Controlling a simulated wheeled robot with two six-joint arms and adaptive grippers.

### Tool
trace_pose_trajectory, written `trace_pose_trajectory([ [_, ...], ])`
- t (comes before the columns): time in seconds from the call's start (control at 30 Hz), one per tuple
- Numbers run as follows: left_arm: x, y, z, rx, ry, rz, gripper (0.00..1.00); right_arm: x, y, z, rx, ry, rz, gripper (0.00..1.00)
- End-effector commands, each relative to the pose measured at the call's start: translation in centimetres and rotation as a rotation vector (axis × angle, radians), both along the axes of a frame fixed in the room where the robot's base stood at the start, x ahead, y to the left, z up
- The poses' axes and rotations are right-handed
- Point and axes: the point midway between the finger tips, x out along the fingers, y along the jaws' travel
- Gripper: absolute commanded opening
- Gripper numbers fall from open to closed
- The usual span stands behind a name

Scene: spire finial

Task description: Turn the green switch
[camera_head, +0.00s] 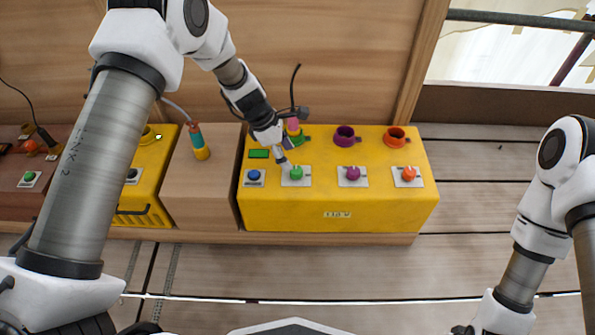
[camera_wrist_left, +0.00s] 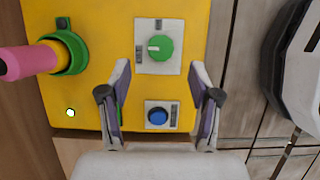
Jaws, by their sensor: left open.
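The green switch (camera_head: 296,172) is a round green knob on a white plate on the front of the yellow box (camera_head: 380,208). In the left wrist view the green switch (camera_wrist_left: 160,47) has a pale pointer mark towards the left. My left gripper (camera_head: 284,160) is open and empty, close to the green switch. In the left wrist view my left gripper (camera_wrist_left: 161,75) has its fingertips spread just short of the knob, one to each side. I cannot tell whether they touch the plate. My right arm is at the right edge, its gripper out of view.
A blue button (camera_wrist_left: 157,116) shows between my left fingers. Purple (camera_head: 353,173) and orange (camera_head: 408,173) knobs sit to the right. A pink-handled plug (camera_wrist_left: 25,61) is in a green ring socket (camera_wrist_left: 70,53). A wooden block with a teal-handled tool (camera_head: 197,141) stands left.

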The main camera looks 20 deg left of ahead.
Motion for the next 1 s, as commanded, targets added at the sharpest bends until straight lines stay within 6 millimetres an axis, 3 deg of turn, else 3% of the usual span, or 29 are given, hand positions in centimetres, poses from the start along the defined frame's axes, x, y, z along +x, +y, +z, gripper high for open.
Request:
trace_pose_trajectory([
  [0.1, 0.1, -0.8, -2.8, 0.0, 0.002, -0.001, 0.63, 0.0, 0.0, -1.8, 0.0, 0.0, 0.0, 0.4],
  [0.27, 0.5, -1.9, -5.4, 0.0, 0.002, -0.001, 0.63, 0.0, 0.0, -3.3, 0.0, 0.0, 0.0, 0.4],
  [0.57, 0.6, -2.2, -5.8, 0.001, 0.001, -0.001, 0.63, 0.0, 0.0, -3.3, 0.0, 0.0, 0.0, 0.4],
  [0.73, 0.6, -2.2, -5.8, 0.001, 0.001, 0.0, 0.06, 0.0, 0.0, -3.3, 0.0, 0.0, 0.0, 0.4],
  [0.77, 0.6, -2.2, -5.8, 0.001, 0.001, 0.0, 0.03, 0.0, 0.0, -3.3, 0.0, 0.0, 0.0, 0.4],
  [1.0, 0.6, -2.2, -5.7, 0.001, 0.001, -0.006, 0.03, 0.0, 0.0, -3.2, 0.0, 0.0, 0.0, 0.4],
])
